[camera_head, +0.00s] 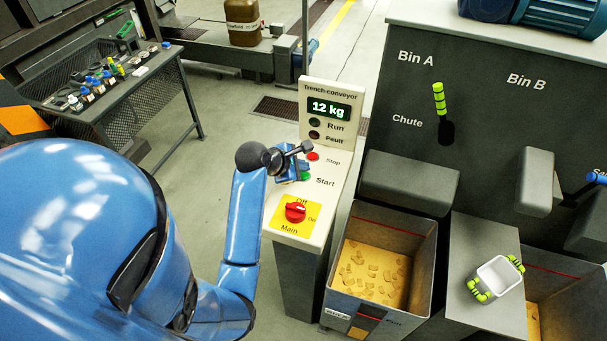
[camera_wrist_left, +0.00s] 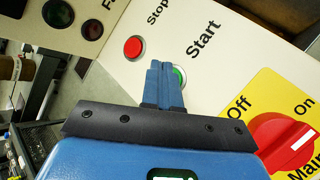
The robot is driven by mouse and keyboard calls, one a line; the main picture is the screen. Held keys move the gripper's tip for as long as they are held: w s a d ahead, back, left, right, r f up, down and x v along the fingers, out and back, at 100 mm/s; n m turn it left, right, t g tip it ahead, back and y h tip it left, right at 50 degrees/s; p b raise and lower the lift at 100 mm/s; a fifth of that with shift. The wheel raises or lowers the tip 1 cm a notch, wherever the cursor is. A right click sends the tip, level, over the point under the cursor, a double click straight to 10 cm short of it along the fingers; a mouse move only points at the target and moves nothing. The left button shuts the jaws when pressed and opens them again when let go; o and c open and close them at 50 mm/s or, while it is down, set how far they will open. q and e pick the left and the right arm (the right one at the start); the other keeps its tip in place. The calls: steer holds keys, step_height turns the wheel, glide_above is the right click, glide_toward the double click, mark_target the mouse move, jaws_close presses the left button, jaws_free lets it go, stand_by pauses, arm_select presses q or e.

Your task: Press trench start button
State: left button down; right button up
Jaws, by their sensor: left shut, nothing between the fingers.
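The trench conveyor panel (camera_head: 338,190) is a cream pedestal top. Its green Start button (camera_head: 306,177) sits beside the "Start" label, with the red Stop button (camera_head: 313,156) just above it. My left gripper (camera_head: 298,168) is shut and empty, its blue fingers at the Start button. In the left wrist view, the shut fingers (camera_wrist_left: 163,82) cover part of the green ring of the Start button (camera_wrist_left: 181,74). I cannot tell whether the fingertips touch it. The red Stop button (camera_wrist_left: 134,47) is clear. My right gripper is not in view.
The red Main switch (camera_head: 295,212) sits on a yellow plate below the Start button. The display (camera_head: 329,109) reads 12 kg; the Run lamp (camera_head: 314,122) looks dark. A bin (camera_head: 424,262) of yellowish pieces and a white green-handled container (camera_head: 499,277) stand right.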

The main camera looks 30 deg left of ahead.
arm_select(q)
steer(key=shift+f, duration=0.2)
stand_by(0.5)
steer(key=shift+f+p, duration=0.15)
steer(key=shift+p, duration=0.15)
steer(key=shift+f, duration=0.1)
steer(key=shift+f, duration=0.45)
stand_by(0.8)
steer(key=shift+r+p, duration=0.85)
steer(key=shift+p, duration=0.45)
step_height(320, 180, up, 5)
steer(key=p, duration=0.6)
